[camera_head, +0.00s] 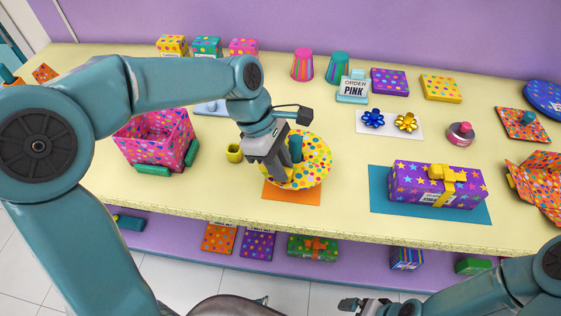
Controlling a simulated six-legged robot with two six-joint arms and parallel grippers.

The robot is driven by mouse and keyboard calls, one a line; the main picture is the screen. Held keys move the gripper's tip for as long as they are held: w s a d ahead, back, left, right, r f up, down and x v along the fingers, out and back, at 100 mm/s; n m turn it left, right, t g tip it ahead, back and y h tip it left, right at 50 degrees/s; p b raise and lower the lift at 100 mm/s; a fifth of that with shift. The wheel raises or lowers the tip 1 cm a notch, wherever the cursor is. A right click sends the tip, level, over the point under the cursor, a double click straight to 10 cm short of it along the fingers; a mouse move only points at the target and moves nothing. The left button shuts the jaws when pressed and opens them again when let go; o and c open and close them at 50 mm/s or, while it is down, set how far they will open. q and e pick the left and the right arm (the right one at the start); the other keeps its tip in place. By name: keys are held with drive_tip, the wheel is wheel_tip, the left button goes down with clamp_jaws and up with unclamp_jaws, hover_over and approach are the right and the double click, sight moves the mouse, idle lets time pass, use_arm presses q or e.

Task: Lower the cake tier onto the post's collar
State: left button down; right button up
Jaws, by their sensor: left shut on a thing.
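The round yellow cake tier with coloured dots (318,160) is in the middle of the table, over an orange mat (291,194). A teal upright piece (296,148) stands at the tier's middle, partly covered by my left gripper. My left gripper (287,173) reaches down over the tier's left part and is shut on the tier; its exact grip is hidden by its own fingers. I cannot make out the post's collar or tell whether the tier touches what is below. My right gripper (352,304) is at the bottom edge, only partly visible, away from the table.
A purple starred gift (436,186) lies on a blue mat (383,204) to the right. An order sign (353,88), bows and cups stand behind.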

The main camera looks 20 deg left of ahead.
use_arm(q)
drive_tip(key=shift+f, duration=0.55)
drive_tip(key=c, duration=0.9)
unclamp_jaws()
drive_tip(key=shift+r, duration=0.1)
drive_tip(key=p+v, duration=0.1)
drive_tip(key=v, duration=1.5)
drive_tip(key=shift+s+r, duration=0.1)
